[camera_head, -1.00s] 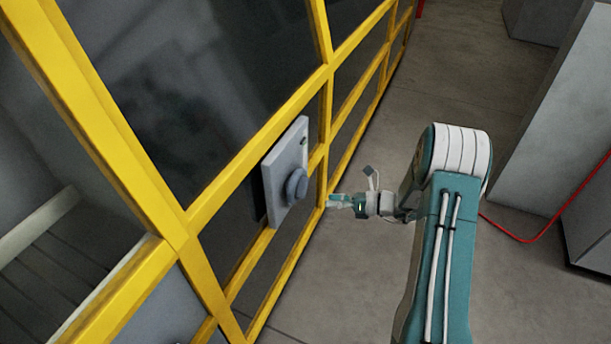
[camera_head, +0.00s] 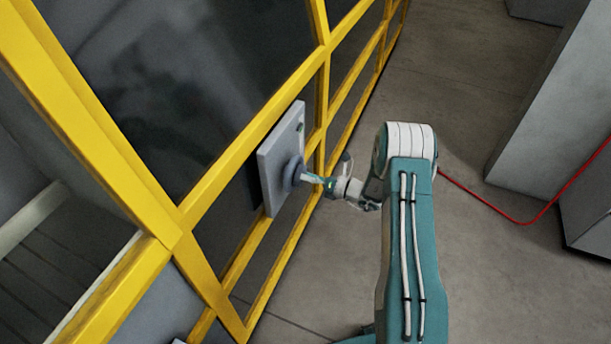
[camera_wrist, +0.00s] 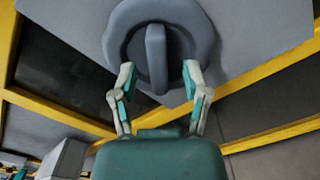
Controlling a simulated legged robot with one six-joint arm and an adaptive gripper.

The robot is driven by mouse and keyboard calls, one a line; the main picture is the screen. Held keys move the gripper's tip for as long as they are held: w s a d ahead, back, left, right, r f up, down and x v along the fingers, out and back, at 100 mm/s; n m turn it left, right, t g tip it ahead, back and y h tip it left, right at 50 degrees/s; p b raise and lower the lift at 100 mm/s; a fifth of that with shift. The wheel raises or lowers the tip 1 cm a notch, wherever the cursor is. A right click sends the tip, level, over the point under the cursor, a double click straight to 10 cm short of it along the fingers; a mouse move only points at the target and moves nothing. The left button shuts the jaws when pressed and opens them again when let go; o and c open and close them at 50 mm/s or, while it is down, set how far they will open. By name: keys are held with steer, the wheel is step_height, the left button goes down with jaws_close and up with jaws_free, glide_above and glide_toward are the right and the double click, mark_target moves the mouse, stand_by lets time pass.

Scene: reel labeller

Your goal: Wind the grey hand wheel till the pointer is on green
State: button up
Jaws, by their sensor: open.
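The grey hand wheel (camera_head: 292,172) sits on a grey panel (camera_head: 268,165) fixed to the yellow frame. In the wrist view the hand wheel (camera_wrist: 118,30) is a round rim with a raised bar (camera_wrist: 156,55) across its middle, upright in the picture. My gripper (camera_head: 312,178) is at the wheel's face. In the wrist view my gripper (camera_wrist: 159,78) is open, with one finger on each side of the bar's lower part. A gap shows between each finger and the bar. I cannot make out the pointer or a green mark by the wheel.
Yellow bars (camera_head: 220,195) with dark panes run along the left. A grey cabinet (camera_head: 560,110) and a red cable (camera_head: 500,212) are at right. Open floor (camera_head: 465,270) lies between.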

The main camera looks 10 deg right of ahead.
steer(key=shift+w+a, duration=0.35)
steer(key=shift+a, duration=0.1)
steer(key=shift+c, duration=0.3)
jaws_close()
steer(key=shift+n, duration=0.4)
